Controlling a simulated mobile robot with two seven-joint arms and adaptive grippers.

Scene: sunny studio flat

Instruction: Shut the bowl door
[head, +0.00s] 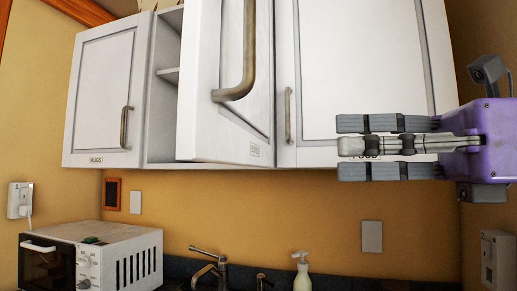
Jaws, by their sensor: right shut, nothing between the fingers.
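The bowl door (200,110) is the middle cabinet door. It stands open, swung out towards me, with its free edge on the left and a bar handle (247,60) on its face. A small label (254,150) at its lower corner is too small to read surely. Left of the door, the open cabinet (163,110) shows a shelf. My right gripper (345,147) comes in from the right, shut and empty. Its fingers point left in front of the right cabinet door, to the right of the bowl door and apart from it in the picture. My left gripper is out of view.
The mug door (105,95) at left and the right cabinet door (350,60) are closed, each with a bar handle. Below stand a microwave (125,255), a tap (210,268) and a soap bottle (302,275). The wall between cabinets and counter is mostly clear.

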